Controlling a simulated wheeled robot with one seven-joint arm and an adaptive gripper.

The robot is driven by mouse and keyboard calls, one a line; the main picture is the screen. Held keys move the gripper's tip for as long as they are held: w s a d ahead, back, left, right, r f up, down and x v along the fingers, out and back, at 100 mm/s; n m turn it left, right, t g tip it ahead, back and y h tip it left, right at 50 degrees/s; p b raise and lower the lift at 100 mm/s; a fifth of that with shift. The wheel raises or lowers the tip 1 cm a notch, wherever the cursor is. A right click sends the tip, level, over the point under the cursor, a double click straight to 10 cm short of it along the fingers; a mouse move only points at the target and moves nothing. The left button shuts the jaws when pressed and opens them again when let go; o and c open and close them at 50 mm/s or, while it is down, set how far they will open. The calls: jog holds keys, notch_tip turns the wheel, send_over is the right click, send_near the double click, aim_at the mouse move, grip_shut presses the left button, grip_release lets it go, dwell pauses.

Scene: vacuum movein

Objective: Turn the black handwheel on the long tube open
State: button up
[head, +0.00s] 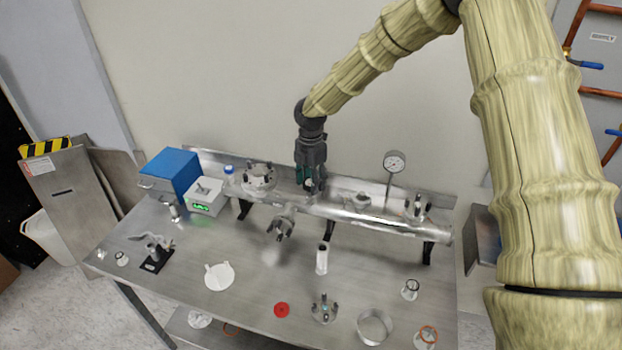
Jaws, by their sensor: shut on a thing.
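The long tube (350,216) is a shiny metal pipe lying across the back of the steel bench on black supports. My gripper (310,186) reaches down from above to the left part of the tube, with its fingers shut at the tube's top side. The black handwheel is not clearly visible; what the fingers hold is small, dark and mostly hidden by them. A side port with dark clamps (281,226) sticks out toward the front, left of my gripper. A clamped round flange (259,178) stands at the tube's left end.
A round gauge (394,162) rises behind the tube on the right. A blue box (169,173) and a grey box with a green display (206,197) stand at left.

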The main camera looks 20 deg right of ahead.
jog(key=shift+n+p, duration=0.35)
jog(key=shift+n, duration=1.55)
jog(key=o, duration=1)
jog(key=shift+d, duration=0.1)
jog(key=shift+r, duration=0.15)
notch_tip(320, 180, up, 12)
